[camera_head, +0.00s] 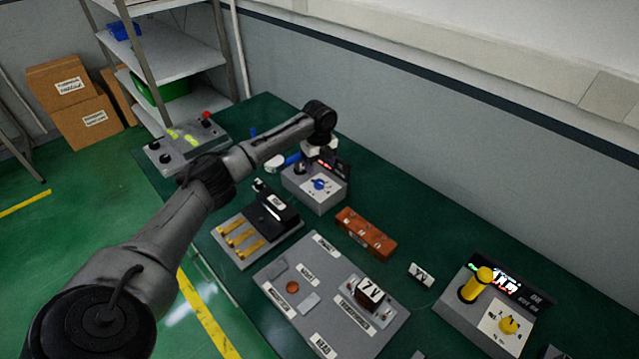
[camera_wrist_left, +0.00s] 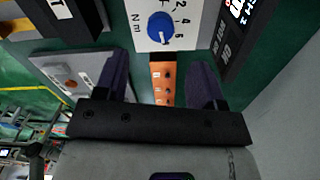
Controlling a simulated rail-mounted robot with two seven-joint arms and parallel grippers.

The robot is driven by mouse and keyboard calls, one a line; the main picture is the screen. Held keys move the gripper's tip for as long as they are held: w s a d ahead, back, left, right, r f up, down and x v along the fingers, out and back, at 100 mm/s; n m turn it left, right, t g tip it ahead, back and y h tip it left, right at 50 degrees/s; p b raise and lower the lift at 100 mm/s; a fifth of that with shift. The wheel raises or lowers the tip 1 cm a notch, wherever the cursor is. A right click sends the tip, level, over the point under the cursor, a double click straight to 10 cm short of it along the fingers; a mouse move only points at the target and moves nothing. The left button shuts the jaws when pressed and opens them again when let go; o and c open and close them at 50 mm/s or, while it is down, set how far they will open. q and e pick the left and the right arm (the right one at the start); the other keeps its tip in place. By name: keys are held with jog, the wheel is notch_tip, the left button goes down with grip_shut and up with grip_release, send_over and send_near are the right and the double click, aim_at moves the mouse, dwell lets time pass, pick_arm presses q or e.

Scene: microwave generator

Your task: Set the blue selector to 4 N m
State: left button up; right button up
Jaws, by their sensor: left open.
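The blue selector (camera_head: 319,184) is a round knob on the white face of a small grey box (camera_head: 312,198) with a dark display behind it. In the left wrist view the selector (camera_wrist_left: 160,25) shows near the top, with printed numbers including 2, 4 and 6 and the letters N m around it. I cannot read its exact setting. My left gripper (camera_wrist_left: 159,70) is open, with a dark finger on each side and nothing between them. The knob shows beyond the fingertips, apart from them. In the head view the left wrist hangs above and behind the box, and its fingers are hard to make out.
An orange-brown block (camera_head: 366,234) stands right of the box. A grey unit with yellow levers (camera_head: 240,238), a grey panel (camera_head: 318,318) and a box with yellow knobs (camera_head: 490,305) share the green table. A wall runs behind.

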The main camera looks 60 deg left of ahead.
aim_at(319, 183)
pick_arm(q)
notch_tip(319, 183, down, 8)
jog(key=shift+r+b, duration=0.1)
jog(key=shift+b, duration=0.3)
jog(key=shift+c, duration=0.3)
